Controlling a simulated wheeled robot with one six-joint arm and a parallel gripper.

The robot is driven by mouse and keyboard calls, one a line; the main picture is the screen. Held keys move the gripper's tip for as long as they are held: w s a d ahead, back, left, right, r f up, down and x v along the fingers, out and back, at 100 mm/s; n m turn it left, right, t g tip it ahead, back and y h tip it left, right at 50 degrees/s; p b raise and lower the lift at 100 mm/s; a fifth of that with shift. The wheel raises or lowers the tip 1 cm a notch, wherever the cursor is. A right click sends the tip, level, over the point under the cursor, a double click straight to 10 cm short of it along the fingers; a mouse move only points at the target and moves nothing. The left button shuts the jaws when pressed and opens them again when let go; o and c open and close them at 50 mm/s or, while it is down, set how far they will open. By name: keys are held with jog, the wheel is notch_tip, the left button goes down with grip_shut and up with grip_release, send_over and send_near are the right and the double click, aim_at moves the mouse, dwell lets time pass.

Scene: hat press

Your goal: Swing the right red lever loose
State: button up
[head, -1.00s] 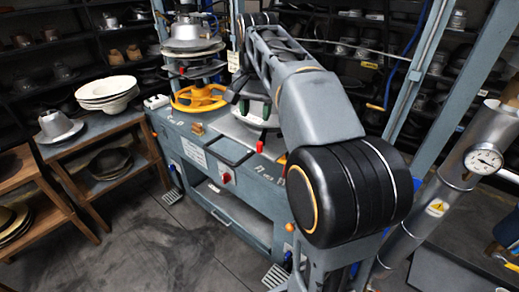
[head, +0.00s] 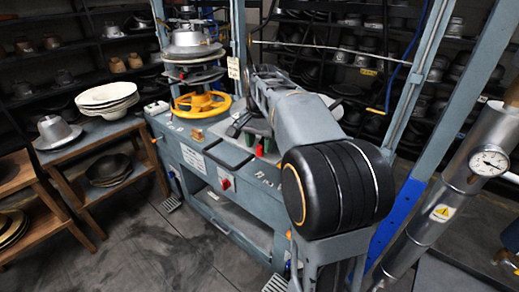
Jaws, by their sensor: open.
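A small red lever (head: 259,150) stands at the front edge of the blue-grey press bench, left of my arm's black joint. My gripper (head: 259,142) is open, with one green fingertip on each side of the lever in this view. I cannot tell whether the fingers touch it or how far apart they are in depth. A second red lever, seen further right before, is now hidden behind my arm.
The press bench (head: 232,208) carries a yellow handwheel (head: 202,104) and stacked metal plates on the left. A red switch (head: 225,183) is on its front. Blue uprights stand at right, by a pipe with a gauge (head: 489,161). Floor at left front is clear.

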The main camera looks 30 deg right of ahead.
jog(key=shift+f, duration=1.1)
grip_shut()
